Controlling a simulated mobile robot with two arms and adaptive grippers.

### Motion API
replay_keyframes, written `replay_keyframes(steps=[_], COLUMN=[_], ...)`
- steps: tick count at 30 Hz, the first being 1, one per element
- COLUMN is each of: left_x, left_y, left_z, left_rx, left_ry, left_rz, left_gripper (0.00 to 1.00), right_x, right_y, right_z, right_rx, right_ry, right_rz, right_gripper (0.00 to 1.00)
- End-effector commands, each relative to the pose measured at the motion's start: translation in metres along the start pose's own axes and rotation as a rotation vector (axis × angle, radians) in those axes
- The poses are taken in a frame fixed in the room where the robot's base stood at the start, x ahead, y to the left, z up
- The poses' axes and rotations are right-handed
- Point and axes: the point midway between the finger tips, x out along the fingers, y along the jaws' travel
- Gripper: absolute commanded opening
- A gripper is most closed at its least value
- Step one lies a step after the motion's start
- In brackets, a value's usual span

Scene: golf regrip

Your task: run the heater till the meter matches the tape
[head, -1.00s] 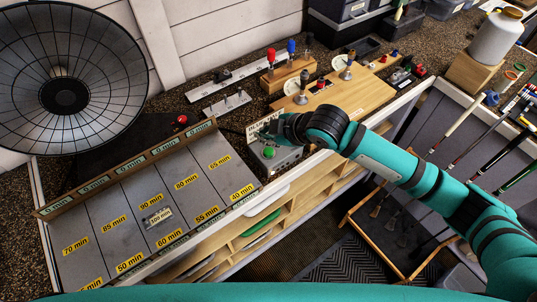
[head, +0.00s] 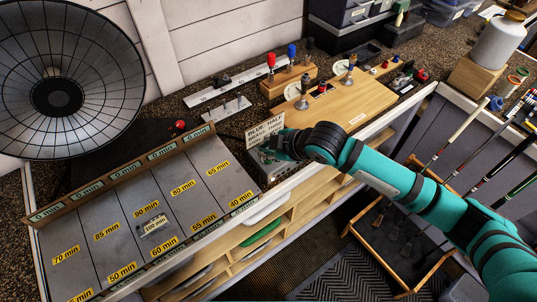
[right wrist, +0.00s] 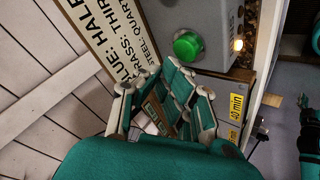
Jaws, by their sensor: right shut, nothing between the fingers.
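A large round dish heater (head: 58,60) stands at the upper left, with a red button (head: 180,125) beside its dark base. A grey control box (head: 264,168) sits at the bench edge. The right wrist view shows its green button (right wrist: 188,46) and a small glowing lamp (right wrist: 238,45). My right gripper (head: 279,149) is at the box in the head view; it also shows in the right wrist view (right wrist: 165,75). It is shut and empty, just below the green button; I cannot tell whether it touches the box. I cannot make out a meter reading or a tape mark. My left gripper is out of view.
A grey panel (head: 108,232) with yellow minute labels and a small 100 min tag (head: 155,224) lies at lower left. A sign (head: 264,131) stands behind the box. Wooden stands with clamps (head: 345,100), a white jar (head: 497,40) and golf clubs (head: 452,132) are to the right.

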Motion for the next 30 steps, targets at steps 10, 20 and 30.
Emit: replay_keyframes(steps=[10, 20, 30], left_x=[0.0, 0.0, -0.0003], left_y=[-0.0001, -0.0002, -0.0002], left_z=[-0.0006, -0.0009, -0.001], left_rx=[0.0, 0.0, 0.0], left_ry=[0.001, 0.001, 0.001], left_rz=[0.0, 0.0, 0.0], left_gripper=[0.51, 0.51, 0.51], right_x=[0.0, 0.0, 0.0053], right_y=[0.0, 0.0, -0.0044], right_z=[-0.0001, 0.0, 0.0039], right_rx=[0.0, 0.0, 0.0], right_ry=[0.0, 0.0, 0.0], right_rz=[0.0, 0.0, -0.001], right_gripper=[0.0, 0.0, 0.0])
